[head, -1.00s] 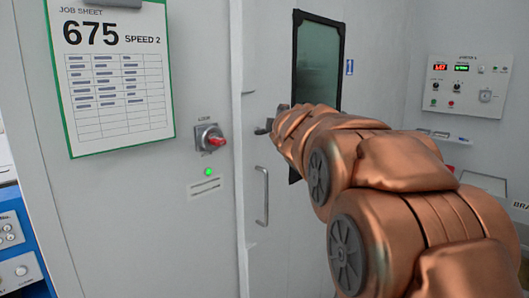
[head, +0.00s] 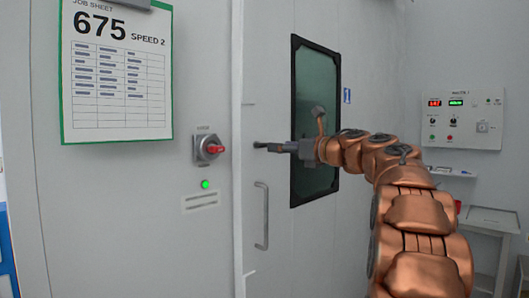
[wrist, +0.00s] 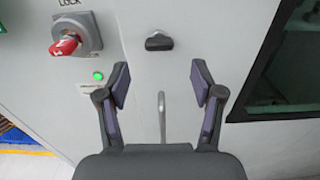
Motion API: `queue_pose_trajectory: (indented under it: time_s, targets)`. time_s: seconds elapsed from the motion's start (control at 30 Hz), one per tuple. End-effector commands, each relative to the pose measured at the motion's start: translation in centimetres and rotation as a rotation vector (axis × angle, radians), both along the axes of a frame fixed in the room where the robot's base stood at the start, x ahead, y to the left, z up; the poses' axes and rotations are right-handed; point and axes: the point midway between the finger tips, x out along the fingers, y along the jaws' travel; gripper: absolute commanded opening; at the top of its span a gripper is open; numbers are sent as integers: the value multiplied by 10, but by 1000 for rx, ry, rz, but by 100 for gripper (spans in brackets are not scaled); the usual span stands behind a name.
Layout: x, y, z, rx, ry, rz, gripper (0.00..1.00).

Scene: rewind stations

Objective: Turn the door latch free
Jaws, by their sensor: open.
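The dark latch (wrist: 158,42) is a small knob on the pale door, seen in the wrist view just above and beyond my fingertips. My gripper (wrist: 161,82) is open and empty, its two purple-padded fingers spread to either side below the latch. In the head view, my gripper (head: 277,147) points left at the door, close to the latch (head: 259,145). I cannot tell whether they touch. The latch's turn is hard to read.
A red rotary switch (head: 214,149) marked LOCK is left of the door, above a lit green lamp (head: 205,184). A vertical door handle (head: 262,216) hangs below the latch. A dark window (head: 316,110) is to the right, and a control panel (head: 462,118) is on the far wall.

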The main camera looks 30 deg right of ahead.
Motion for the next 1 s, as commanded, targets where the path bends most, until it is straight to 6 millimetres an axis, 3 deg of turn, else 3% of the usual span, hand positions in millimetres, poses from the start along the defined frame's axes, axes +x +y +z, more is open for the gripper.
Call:
queue_pose_trajectory:
  time_s: [0.3, 0.5, 0.9, 1.0]
  targets:
    - [45, 12, 1, 3, 1, 2, 67]
    - [64, 16, 1, 4, 0, 2, 67]
    - [70, 17, 1, 4, -1, 0, 67]
    - [70, 17, 1, 5, -1, 0, 56]
